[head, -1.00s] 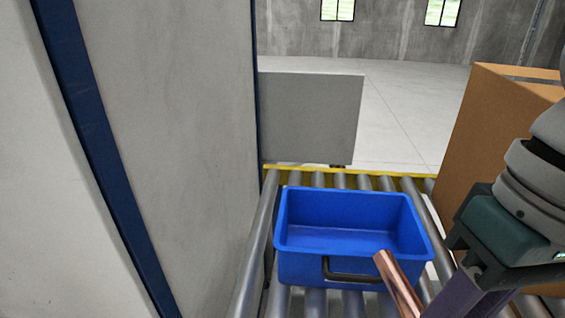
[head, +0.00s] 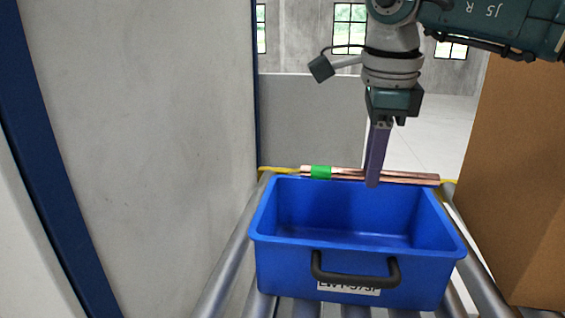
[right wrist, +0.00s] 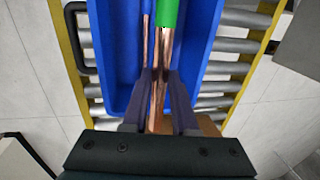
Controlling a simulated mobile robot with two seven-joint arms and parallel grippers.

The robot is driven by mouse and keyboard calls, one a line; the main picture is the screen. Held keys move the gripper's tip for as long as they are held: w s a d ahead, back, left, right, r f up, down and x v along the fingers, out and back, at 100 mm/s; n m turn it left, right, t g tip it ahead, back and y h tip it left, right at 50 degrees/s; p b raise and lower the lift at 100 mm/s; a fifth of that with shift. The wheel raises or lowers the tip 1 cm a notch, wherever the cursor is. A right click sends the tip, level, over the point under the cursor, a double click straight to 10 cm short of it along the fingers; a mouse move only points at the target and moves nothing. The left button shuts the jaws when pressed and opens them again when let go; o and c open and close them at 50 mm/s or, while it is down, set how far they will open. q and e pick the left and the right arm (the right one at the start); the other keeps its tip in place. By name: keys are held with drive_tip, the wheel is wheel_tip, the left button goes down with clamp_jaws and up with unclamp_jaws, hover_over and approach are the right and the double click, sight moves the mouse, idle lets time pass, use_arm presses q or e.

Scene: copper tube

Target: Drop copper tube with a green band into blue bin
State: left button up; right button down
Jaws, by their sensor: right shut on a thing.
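The copper tube with a green band (head: 321,172) lies level across the picture at the bin's far rim in the head view. Its green band (right wrist: 168,12) shows at the top of the right wrist view. My right gripper (head: 374,182) points down, shut on the tube to the right of the band. A second, thinner-looking copper length (right wrist: 148,45) runs alongside it; I cannot tell whether it is also gripped. The blue bin (head: 350,262) has a dark front handle and a bare visible floor. My left gripper is out of view.
The bin stands on a roller conveyor (head: 222,270) with a yellow far edge. A tall pale panel (head: 150,130) borders the left. A cardboard box (head: 525,180) stands close at the right. A grey panel (head: 310,120) stands behind.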

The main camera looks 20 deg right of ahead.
wheel_tip(320, 180, down, 5)
drive_tip(key=b, duration=0.3)
drive_tip(key=shift+f, duration=0.1)
drive_tip(key=c, duration=0.6)
unclamp_jaws()
drive_tip(key=r+b, duration=0.1)
drive_tip(key=r, duration=0.2)
drive_tip(key=s+r+b, duration=0.1)
drive_tip(key=r, duration=0.2)
drive_tip(key=a+r+b, duration=0.1)
drive_tip(key=r+b, duration=0.1)
drive_tip(key=r, duration=0.1)
drive_tip(key=shift+s+r, duration=0.35)
drive_tip(key=shift+r, duration=0.05)
